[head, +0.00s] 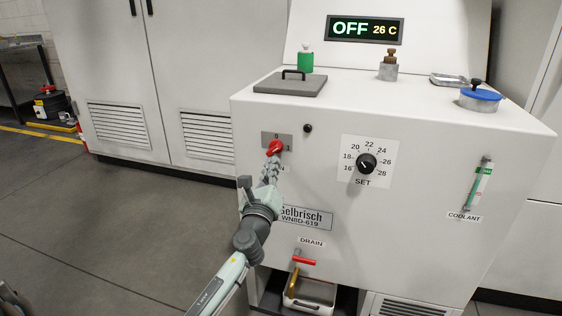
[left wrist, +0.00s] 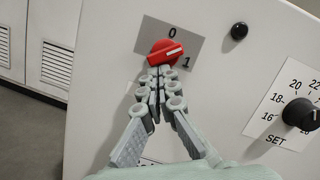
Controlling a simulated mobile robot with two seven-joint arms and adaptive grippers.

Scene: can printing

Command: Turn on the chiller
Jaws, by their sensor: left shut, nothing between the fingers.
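The chiller (head: 400,230) is a white cabinet. Its display (head: 364,29) reads OFF and 26 C. The red rotary switch (head: 275,147) sits on a grey plate marked 0 at the top and 1 at the right. In the left wrist view the switch (left wrist: 165,52) has a white mark pointing to the right, between the 0 and the 1. My left gripper (left wrist: 160,74) is shut and empty, with its fingertips at the lower edge of the switch; I cannot tell whether they touch it. The small round lamp (head: 307,128) beside the switch is dark. My right gripper is out of view.
A black SET dial (head: 367,163) is right of the switch. A red drain handle (head: 304,261) and drain tray (head: 310,291) are low on the front. A coolant gauge (head: 477,187) is at the right. A grey lid (head: 290,84) and blue cap (head: 480,95) are on top.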

